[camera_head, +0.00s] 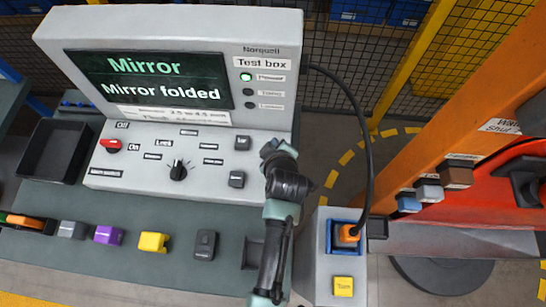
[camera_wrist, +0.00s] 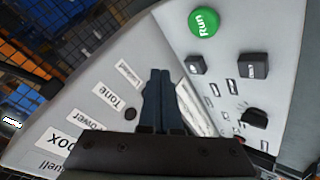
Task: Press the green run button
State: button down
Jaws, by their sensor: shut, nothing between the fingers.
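The green run button (camera_wrist: 204,22), marked "Run", is round and sits on the pale sloping control face of the test box (camera_head: 285,40). It is in plain view at the top of the wrist view, ahead and to the right of my fingertips. My gripper (camera_wrist: 160,72) is shut and empty, and is apart from the button in that picture. In the head view my gripper (camera_head: 275,150) is over the right end of the control face, and the run button does not show there, likely covered by my arm. I cannot tell the height of the fingertips above the face.
Two black buttons (camera_head: 243,142) (camera_head: 237,179), a black knob (camera_head: 178,171) and a red switch (camera_head: 110,145) share the face. The screen (camera_head: 150,80) reads "Mirror folded". A black cable (camera_head: 370,130) hangs at right. A yellow block (camera_head: 153,242) and others lie in front.

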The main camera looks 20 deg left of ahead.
jog(key=shift+f+b, duration=3.75)
jog(key=shift+f, duration=0.65)
jog(key=shift+f+b, duration=0.4)
jog(key=shift+f+b, duration=0.45)
jog(key=shift+f, duration=0.1)
jog(key=shift+r+p, duration=0.8)
jog(key=shift+r, duration=0.15)
jog(key=shift+r+p, duration=2.1)
jog(key=shift+r, duration=0.4)
